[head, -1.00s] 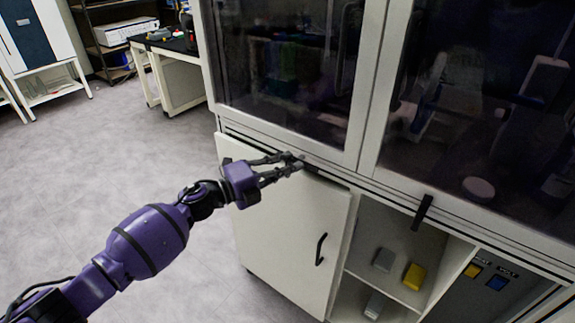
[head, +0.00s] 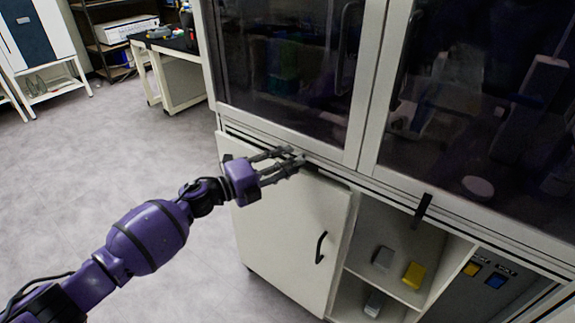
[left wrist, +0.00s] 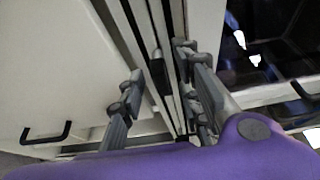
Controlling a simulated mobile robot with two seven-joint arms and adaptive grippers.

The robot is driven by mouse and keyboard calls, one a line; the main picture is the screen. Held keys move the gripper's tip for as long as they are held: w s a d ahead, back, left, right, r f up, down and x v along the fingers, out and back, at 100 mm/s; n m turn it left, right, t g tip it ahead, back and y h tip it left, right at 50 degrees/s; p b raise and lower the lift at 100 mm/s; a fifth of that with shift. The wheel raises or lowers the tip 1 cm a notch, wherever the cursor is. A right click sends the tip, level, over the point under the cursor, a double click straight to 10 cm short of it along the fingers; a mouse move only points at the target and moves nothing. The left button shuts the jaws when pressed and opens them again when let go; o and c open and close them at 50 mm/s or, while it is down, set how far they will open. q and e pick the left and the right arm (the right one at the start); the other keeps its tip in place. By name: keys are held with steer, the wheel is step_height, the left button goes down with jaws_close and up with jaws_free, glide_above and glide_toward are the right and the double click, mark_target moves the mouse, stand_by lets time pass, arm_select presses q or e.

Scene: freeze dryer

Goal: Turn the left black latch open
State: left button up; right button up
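The left black latch sits on the white cabinet's rail below the tinted doors. In the left wrist view a dark piece of it (left wrist: 160,68) shows between the fingers of my left gripper (left wrist: 158,75). In the head view my left gripper (head: 295,158) reaches in from the left, and its fingers largely hide the latch. The fingers are spread apart, one on each side of the latch, and not closed on it. Whether a finger touches it I cannot tell. The right black latch (head: 423,210) hangs at the same rail, slanting downward. My right gripper is not in view.
A white lower door (head: 285,235) with a black handle (head: 320,248) is below the rail. Right of it is an open shelf with grey and yellow blocks (head: 414,275). Tinted glass doors (head: 285,60) rise above. The floor (head: 100,170) at left is clear.

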arm_select(q)
steer(key=v, duration=1.2)
steer(key=shift+w+a, duration=0.1)
